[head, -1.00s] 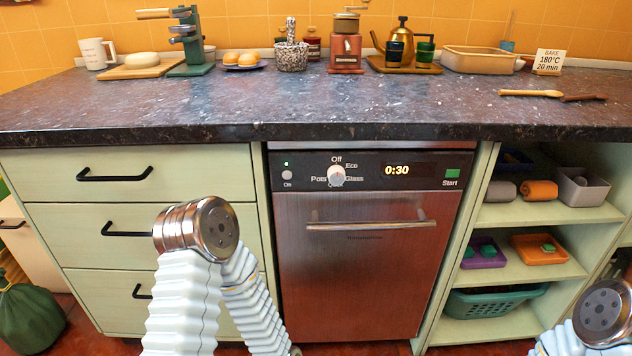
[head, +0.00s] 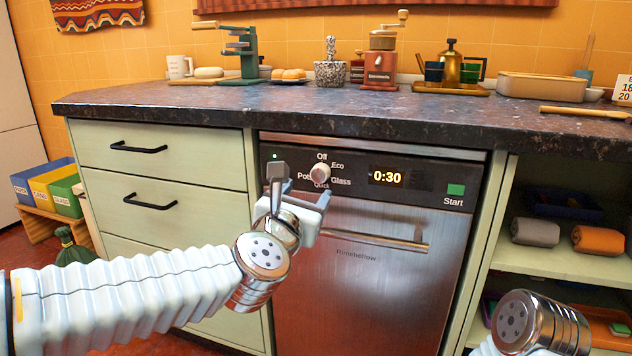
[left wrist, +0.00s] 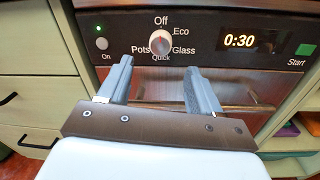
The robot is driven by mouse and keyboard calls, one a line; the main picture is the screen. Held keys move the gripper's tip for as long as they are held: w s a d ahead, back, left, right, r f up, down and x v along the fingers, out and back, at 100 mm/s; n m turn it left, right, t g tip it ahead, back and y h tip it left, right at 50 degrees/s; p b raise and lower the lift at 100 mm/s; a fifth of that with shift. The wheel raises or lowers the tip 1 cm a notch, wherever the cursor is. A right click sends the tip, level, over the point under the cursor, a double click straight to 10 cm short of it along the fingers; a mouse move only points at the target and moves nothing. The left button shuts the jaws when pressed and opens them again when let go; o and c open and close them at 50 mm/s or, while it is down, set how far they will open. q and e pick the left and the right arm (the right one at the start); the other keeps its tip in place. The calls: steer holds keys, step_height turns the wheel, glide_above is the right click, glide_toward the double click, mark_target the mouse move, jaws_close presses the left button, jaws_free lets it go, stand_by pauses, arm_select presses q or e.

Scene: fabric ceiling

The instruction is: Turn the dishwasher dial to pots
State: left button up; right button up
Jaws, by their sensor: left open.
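The dishwasher (head: 385,285) has a black panel with a round light dial (head: 320,172), ringed by Off, Eco, Glass, Quick and Pots. In the left wrist view the dial (left wrist: 160,44) shows a small red mark at its top, towards Off; Pots is on its left. My left gripper (head: 301,186) is open and empty in front of the panel. In the left wrist view its fingers (left wrist: 158,67) point at the panel, one each side of the dial's line and slightly below it. They appear apart from the dial. Only my right arm's wrist shows, at the lower right.
The door handle (head: 372,237) sticks out below the panel. The On button and green Start button (head: 456,189) flank the dial, with a 0:30 display (head: 387,177) between. The countertop (head: 250,107) overhangs above. Drawers with black handles are at left, open shelves at right.

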mark_target(318, 177)
arm_select(q)
steer(key=x, duration=0.7)
steer(key=shift+w+d+p, duration=0.15)
steer(key=shift+w+p, duration=0.15)
steer(key=shift+w, duration=0.05)
steer(key=c, duration=1)
steer(key=shift+c, duration=0.2)
